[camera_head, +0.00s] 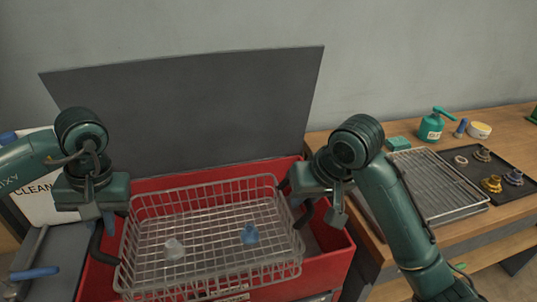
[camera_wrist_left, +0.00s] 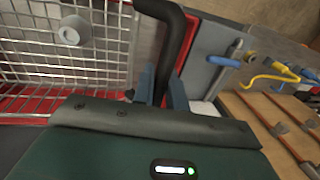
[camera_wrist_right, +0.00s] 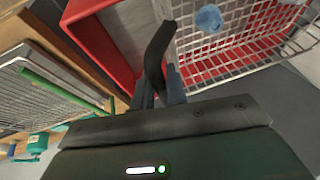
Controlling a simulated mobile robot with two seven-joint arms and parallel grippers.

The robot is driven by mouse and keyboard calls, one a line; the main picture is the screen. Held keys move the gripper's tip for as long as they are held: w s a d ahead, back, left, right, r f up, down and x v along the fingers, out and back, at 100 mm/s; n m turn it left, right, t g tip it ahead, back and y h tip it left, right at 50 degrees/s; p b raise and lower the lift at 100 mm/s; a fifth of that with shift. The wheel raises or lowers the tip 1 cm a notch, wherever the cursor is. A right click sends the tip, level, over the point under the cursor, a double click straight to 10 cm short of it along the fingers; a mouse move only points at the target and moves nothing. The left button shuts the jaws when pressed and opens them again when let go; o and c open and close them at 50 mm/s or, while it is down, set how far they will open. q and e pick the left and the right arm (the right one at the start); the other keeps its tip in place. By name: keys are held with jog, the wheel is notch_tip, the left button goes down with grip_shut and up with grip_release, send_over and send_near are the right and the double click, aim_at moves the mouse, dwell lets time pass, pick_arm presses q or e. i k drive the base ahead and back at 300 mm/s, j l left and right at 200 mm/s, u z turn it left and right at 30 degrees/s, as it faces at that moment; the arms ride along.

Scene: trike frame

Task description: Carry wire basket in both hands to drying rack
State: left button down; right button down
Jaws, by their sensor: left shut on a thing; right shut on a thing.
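The wire basket (camera_head: 205,282) hangs level at or just above the open red tub, its front side overlapping the tub's front wall. It holds a pale grey part (camera_head: 174,248) and a blue part (camera_head: 250,234). My left gripper (camera_head: 106,220) is shut on the basket's left black handle (camera_wrist_left: 174,45). My right gripper (camera_head: 302,208) is shut on the right black handle (camera_wrist_right: 158,50). The drying rack (camera_head: 440,185), a wire grid over a tray, stands on the wooden bench to the right, partly hidden by my right arm.
The red tub (camera_head: 335,268) has a raised grey lid (camera_head: 190,115) behind it. On the bench (camera_head: 465,235) are a dark tray (camera_head: 515,193) with several small parts, a green oil can (camera_head: 431,127) and a yellow-white tin (camera_head: 479,131). A blue-handled tool (camera_head: 35,273) lies at left.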

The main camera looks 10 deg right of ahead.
aim_at(414, 180)
jog(key=k+z, duration=0.2)
jog(key=k, duration=0.2)
jog(key=z, duration=2.55)
jog(key=i+l+z, duration=0.2)
jog(key=i, duration=0.4)
jog(key=i+u, duration=0.3)
jog(key=i, duration=0.4)
jog(key=i+u, duration=0.45)
jog(key=u, duration=0.25)
jog(key=i+u, duration=0.15)
jog(key=u, duration=0.25)
jog(key=i+u, duration=0.1)
jog(key=u, duration=0.3)
